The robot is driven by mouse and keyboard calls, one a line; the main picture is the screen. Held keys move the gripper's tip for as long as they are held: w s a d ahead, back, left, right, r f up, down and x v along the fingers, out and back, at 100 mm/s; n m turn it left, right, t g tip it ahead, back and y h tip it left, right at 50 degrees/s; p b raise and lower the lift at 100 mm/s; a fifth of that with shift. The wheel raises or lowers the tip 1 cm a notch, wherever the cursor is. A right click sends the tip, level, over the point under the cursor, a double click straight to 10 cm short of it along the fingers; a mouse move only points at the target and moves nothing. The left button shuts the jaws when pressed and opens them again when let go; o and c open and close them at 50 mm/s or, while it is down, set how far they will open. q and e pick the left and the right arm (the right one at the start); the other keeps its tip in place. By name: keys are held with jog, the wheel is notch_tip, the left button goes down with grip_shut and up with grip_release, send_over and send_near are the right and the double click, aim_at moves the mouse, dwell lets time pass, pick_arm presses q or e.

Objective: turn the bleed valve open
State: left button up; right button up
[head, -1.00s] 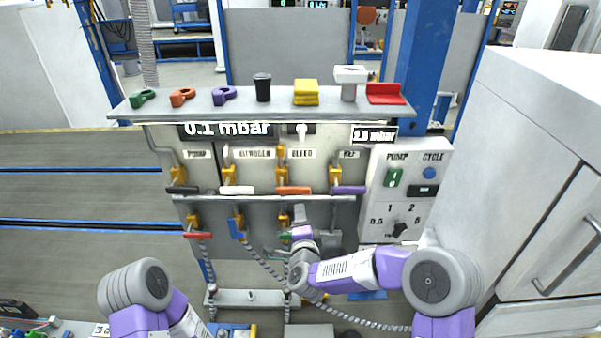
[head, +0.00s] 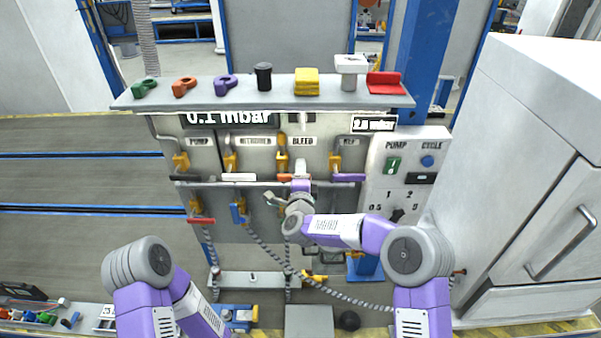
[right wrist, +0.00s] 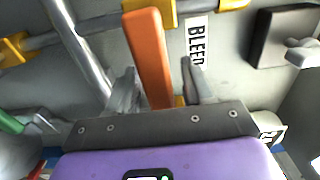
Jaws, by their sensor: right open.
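The bleed valve has a yellow body (head: 282,160) under the BLEED label in the head view. Its orange handle lies level across the pipe and is partly hidden by my right gripper (head: 300,186). In the right wrist view the orange handle (right wrist: 150,55) runs between the two fingers of my open right gripper (right wrist: 158,88). A gap shows beside the handle; whether either finger touches it I cannot tell. My left arm stands at the lower left of the head view, with its gripper out of sight.
The pump valve's black handle (head: 187,177), the nitrogen valve's white handle (head: 238,177) and a purple handle (head: 348,177) flank the bleed valve. A shelf (head: 135,103) with several coloured parts juts out above. A control box (head: 410,160) and white cabinet (head: 540,150) stand to the right.

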grip_shut()
